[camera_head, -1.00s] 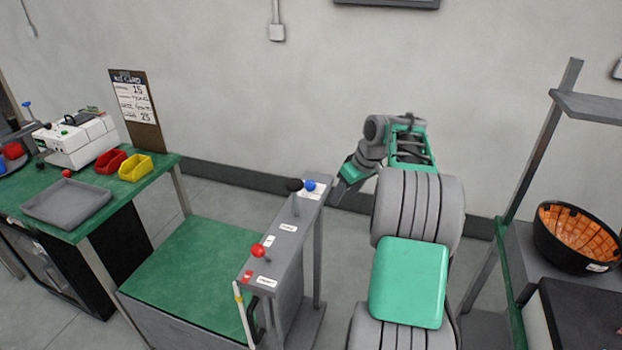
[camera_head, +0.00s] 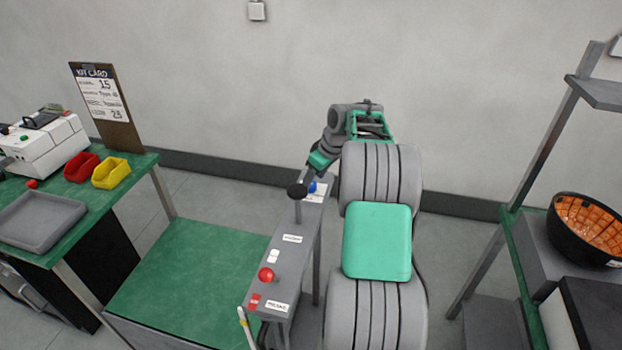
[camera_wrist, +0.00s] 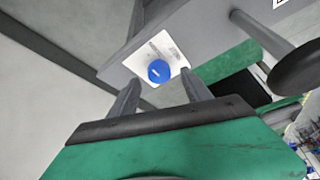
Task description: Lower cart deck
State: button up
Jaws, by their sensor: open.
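The cart has a green deck (camera_head: 185,275) beside a narrow grey control column. On top of the column are a red ball knob (camera_head: 266,274), a dark knob on a lever (camera_head: 297,191) and a blue knob (camera_head: 313,187) on a white label. In the wrist view the blue knob (camera_wrist: 159,71) lies just beyond and between the fingertips of my gripper (camera_wrist: 160,92). The gripper is open and empty. The dark lever knob (camera_wrist: 298,68) is at the right of that view. In the head view my arm hides most of the gripper.
A green bench on the left holds a grey tray (camera_head: 40,222), a red bin (camera_head: 81,166), a yellow bin (camera_head: 111,172) and a clipboard (camera_head: 105,105). A rack on the right holds a black bowl with an orange inside (camera_head: 590,225). A wall stands behind.

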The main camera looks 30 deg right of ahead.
jog(key=shift+x, duration=1.2)
grip_shut()
